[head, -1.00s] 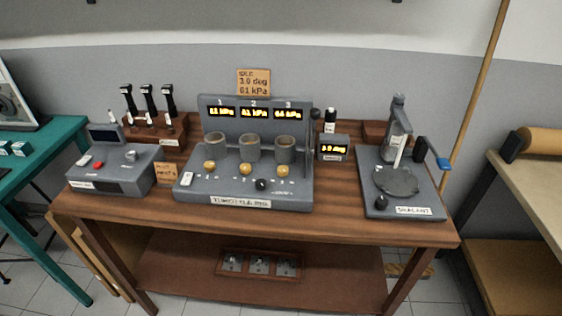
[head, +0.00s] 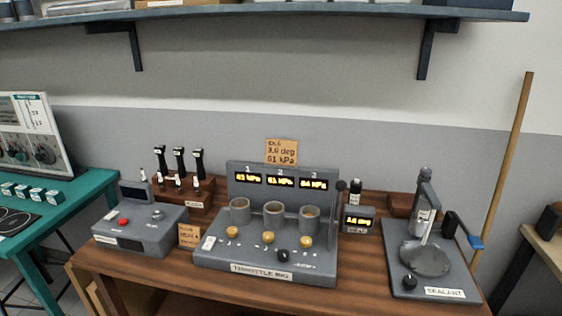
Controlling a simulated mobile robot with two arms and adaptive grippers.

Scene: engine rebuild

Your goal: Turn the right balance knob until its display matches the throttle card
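The grey throttle rig (head: 262,259) stands in the middle of the wooden bench. It has three cups and three glowing displays. The displays marked 1 (head: 247,177) and 2 (head: 280,181) seem to read 61 kPa. The right display (head: 313,184), marked 3, seems to read 64 kPa, though its digits are blurred. Three yellow knobs sit in front of the cups, and the right balance knob (head: 306,242) is the rightmost one. The throttle card (head: 281,153) is behind the rig and seems to read 3.0 deg and 61 kPa. Neither gripper is in view.
A black knob (head: 282,256) sits close to the right yellow knob. A small readout box (head: 358,220) stands right of the rig, and the sealant stand (head: 443,287) is farther right. A grey console (head: 140,232) is at left. A wall shelf (head: 270,14) runs overhead.

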